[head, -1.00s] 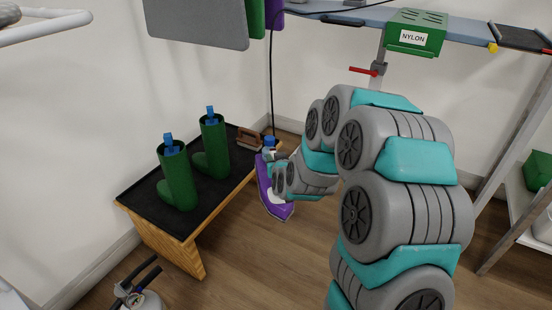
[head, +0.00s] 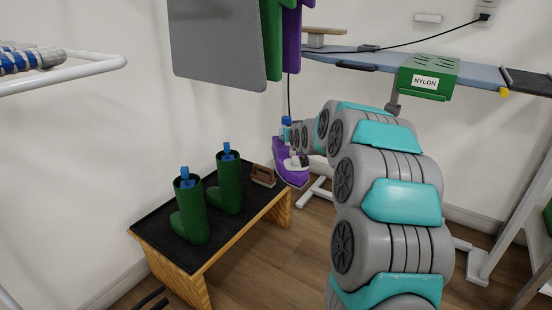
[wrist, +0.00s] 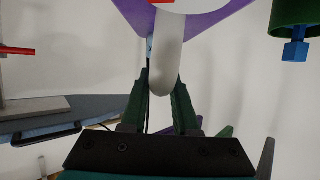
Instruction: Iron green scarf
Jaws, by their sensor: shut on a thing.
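A purple iron (head: 291,165) with a white handle hangs in the air just beyond the right end of the low bench. In the wrist view, my gripper (wrist: 162,82) is shut on the iron's white handle (wrist: 168,50), with a dark green finger on each side. Purple parts of the iron (wrist: 125,12) show at the top of that view. A green hanging cloth (head: 272,40), perhaps the scarf, is at the top between a grey and a purple one. The blue ironing board (head: 375,68) is at the back right.
Green boots (head: 192,210) with blue tops and a brown brush (head: 263,175) stand on the bench's black top (head: 160,225). A green box labelled NYLON (head: 428,75) is at the board's front edge. A cord runs above the board. A white rail (head: 80,75) is at left.

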